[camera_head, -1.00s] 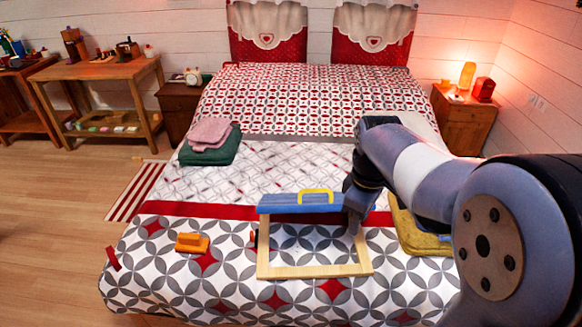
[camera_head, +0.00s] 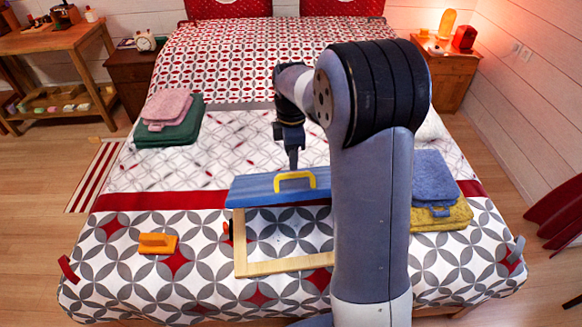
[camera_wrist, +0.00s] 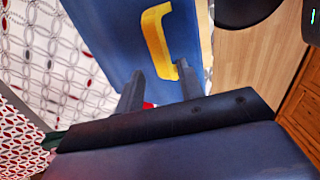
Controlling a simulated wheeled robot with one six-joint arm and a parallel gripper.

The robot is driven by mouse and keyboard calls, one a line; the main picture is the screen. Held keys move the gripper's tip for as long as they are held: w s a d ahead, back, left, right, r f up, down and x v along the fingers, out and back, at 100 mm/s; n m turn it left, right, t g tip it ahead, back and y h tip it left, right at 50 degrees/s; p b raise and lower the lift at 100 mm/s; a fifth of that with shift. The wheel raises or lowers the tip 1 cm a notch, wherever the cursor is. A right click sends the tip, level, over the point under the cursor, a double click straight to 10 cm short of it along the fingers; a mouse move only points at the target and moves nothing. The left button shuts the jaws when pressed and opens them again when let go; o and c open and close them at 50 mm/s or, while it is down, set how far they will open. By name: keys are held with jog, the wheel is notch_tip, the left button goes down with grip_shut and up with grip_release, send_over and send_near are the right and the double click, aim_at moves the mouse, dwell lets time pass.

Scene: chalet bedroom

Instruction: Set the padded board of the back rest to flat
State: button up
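The back rest lies on the bed: a light wooden frame (camera_head: 240,255) with a blue padded board (camera_head: 258,190) along its far side. The board is raised at a tilt, and its yellow handle (camera_head: 295,174) faces me. My arm hides the frame's right part. My gripper (camera_head: 293,160) points down just behind the board's far upper edge, near the handle. In the wrist view my gripper's fingers (camera_wrist: 160,75) are apart, with the blue board (camera_wrist: 112,35) and yellow handle (camera_wrist: 156,35) beyond them. I cannot tell whether they touch the board.
An orange block with a grip (camera_head: 157,243) lies left of the frame. Folded pink (camera_head: 166,106) and green cloths (camera_head: 170,135) lie farther left. Blue (camera_head: 432,178) and yellow folded cloths (camera_head: 440,217) lie right of my arm. The bed behind the board is mostly clear.

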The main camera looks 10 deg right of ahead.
aim_at(289, 175)
jog(key=f, duration=0.5)
jog(key=shift+s, duration=0.2)
grip_shut()
dwell(0.4)
